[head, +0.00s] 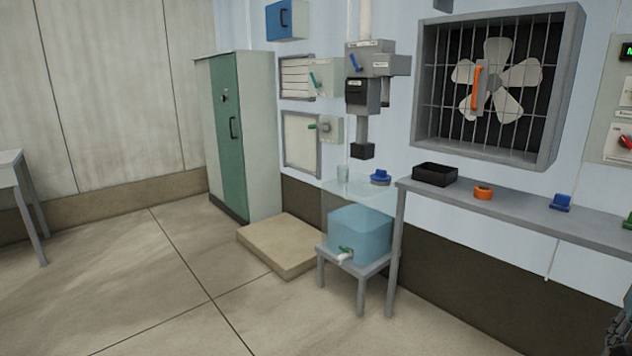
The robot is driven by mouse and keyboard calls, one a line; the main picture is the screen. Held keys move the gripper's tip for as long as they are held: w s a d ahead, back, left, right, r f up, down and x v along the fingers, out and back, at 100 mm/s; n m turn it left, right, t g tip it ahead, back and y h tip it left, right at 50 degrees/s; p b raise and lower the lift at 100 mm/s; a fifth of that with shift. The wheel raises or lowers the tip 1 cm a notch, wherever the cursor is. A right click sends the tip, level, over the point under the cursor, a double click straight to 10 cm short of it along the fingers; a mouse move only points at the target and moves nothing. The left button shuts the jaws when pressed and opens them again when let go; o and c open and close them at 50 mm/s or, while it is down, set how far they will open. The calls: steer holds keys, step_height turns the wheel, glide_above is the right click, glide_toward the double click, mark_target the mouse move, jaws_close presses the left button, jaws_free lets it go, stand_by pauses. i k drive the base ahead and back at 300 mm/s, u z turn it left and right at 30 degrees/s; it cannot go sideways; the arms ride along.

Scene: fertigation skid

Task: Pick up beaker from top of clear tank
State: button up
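The beaker (343,173) is a small clear vessel standing upright on the left part of the clear tank's top. The clear tank (357,191) is a see-through box with blue liquid in its lower part. It stands on a small grey stand against the wall. A blue object (380,178) sits to the right of the beaker, also at the tank's top. A dark jointed part at the lower right edge looks like my gripper (621,338). It is cut off by the frame, far from the beaker, and its fingers cannot be made out.
A dark box (363,151) on a wall fixture hangs above the tank top. A grey shelf (535,212) right of the tank holds a black tray (435,174), an orange ring (483,192) and a blue item (560,202). A low beige platform (277,245) lies left. Floor in front is clear.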

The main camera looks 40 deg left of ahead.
mark_target(342, 171)
steer(key=u, duration=1.45)
steer(key=i, duration=1.3)
steer(key=u, duration=0.65)
steer(key=i, duration=0.8)
steer(key=u, duration=0.45)
